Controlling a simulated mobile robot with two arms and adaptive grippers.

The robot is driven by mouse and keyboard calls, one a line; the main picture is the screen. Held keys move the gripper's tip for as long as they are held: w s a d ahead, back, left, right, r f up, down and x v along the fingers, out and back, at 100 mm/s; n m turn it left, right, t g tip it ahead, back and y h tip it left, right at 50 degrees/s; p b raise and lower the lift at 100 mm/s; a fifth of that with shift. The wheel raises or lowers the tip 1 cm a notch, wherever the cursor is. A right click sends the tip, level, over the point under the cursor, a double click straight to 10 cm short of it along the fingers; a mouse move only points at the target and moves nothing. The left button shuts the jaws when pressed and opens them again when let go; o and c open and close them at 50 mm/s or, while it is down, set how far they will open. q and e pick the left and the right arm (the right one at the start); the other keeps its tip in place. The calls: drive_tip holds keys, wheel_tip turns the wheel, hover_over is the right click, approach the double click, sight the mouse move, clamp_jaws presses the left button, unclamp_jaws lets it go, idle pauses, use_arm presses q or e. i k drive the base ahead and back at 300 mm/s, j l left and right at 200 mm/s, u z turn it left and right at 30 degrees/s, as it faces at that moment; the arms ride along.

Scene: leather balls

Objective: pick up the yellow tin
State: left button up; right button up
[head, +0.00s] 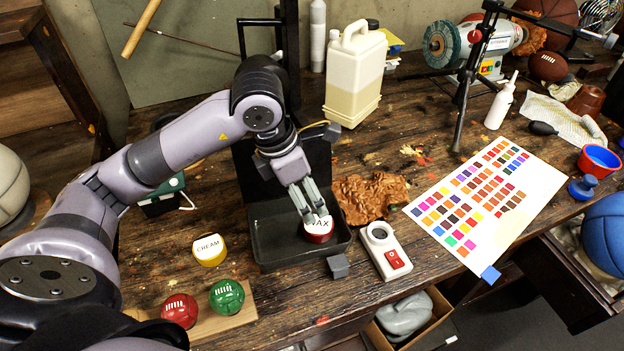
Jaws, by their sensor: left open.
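The yellow tin (211,257), with a white lid marked "CREAM", sits upright on the wooden bench, left of the black tray (275,262). A red tin (319,236), with a white lid marked "WAX", is in the tray toward its right side. My left gripper (314,216) is open, pointing down, with its fingertips at the lid of the red tin. I cannot tell whether they touch it. The gripper is to the right of the yellow tin and well apart from it. My right gripper is not in view.
A red ball (180,310) and a green ball (227,297) sit on a board in front of the yellow tin. Bare bench lies around the yellow tin.

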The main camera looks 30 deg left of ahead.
sight(209, 248)
drive_tip(key=k+l, duration=0.5)
drive_tip(key=k, duration=0.15)
drive_tip(key=k+l, duration=0.5)
drive_tip(key=k, duration=0.2)
